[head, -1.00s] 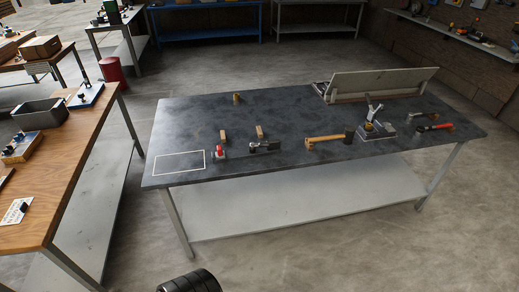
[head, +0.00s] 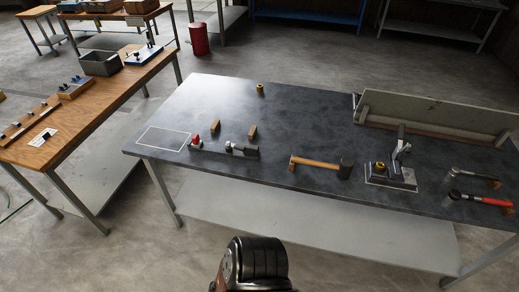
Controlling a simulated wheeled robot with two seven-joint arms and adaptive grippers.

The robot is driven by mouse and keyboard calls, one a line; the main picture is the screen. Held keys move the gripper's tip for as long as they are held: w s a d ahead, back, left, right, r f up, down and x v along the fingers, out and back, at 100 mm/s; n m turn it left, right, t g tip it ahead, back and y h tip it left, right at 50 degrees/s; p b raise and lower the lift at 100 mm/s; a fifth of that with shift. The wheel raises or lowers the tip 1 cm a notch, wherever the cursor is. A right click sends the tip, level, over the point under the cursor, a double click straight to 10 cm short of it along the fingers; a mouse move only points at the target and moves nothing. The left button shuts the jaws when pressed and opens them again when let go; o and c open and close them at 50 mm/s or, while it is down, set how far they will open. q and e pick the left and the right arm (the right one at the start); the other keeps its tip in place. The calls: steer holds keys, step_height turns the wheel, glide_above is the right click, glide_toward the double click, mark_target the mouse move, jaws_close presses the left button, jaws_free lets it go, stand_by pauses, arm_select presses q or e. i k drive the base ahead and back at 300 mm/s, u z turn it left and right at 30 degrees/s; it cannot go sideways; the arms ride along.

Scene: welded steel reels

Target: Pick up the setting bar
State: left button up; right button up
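A dark bar-like piece with a red knob near its left end (head: 223,151) lies along the front edge of the dark steel table (head: 300,115). It may be the setting bar, but I cannot tell for sure at this size. Two small wooden blocks (head: 215,127) stand just behind it. On the wooden bench at the left lies a long thin brown strip with small dark parts (head: 30,117). Neither gripper's fingers show. A dark rounded part of my own arm is at the bottom centre, in front of the table and apart from it.
A wooden-handled hammer (head: 320,166), a clamp-like fixture (head: 392,172) and a red-handled tool (head: 478,199) lie to the right. A long grey panel (head: 435,115) stands at the back right. A white outlined rectangle (head: 163,139) at the table's left is empty. Floor shows between bench and table.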

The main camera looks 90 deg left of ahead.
mark_target(251, 154)
steer(key=z, duration=0.1)
steer(key=i, duration=0.2)
steer(key=u, duration=3.25)
